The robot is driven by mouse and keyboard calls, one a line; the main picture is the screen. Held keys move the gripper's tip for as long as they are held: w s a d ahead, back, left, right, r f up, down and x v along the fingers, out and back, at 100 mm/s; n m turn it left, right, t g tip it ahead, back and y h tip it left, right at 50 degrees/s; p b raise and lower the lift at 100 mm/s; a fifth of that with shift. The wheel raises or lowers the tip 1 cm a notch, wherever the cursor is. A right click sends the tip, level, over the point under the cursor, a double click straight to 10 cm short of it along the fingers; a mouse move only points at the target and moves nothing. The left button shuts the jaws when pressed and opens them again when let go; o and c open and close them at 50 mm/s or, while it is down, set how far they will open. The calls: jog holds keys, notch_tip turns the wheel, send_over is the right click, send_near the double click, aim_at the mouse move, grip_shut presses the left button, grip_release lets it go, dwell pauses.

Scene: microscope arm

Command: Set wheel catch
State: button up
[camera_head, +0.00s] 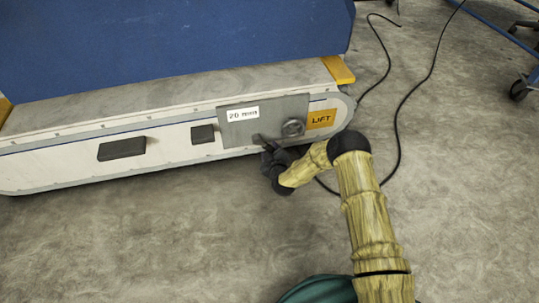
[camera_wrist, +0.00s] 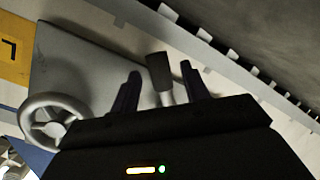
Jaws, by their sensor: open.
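A small catch lever (camera_wrist: 159,72) with a dark grip and a pale stem stands out from the grey panel (camera_wrist: 80,65) on the machine's side. A round grey handwheel (camera_wrist: 50,121) sits beside it; it also shows in the head view (camera_head: 293,128). My gripper (camera_wrist: 161,72) is open, with one dark finger on each side of the lever in the wrist view. Gaps show between the lever and both fingers; the depth of the lever between them is hard to tell. In the head view my gripper (camera_head: 266,146) is at the panel's lower edge and largely hides the lever.
The panel carries a white "20 mm" label (camera_head: 243,114); an orange "LIFT" label (camera_head: 321,119) is right of the wheel. Two dark blocks (camera_head: 122,148) project from the white side farther left. A blue body (camera_head: 170,45) rises above. Black cables (camera_head: 400,110) lie on the floor at right.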

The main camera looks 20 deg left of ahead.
jog(key=shift+w+a, duration=0.1)
jog(key=shift+w, duration=0.05)
jog(key=shift+c, duration=0.3)
grip_shut()
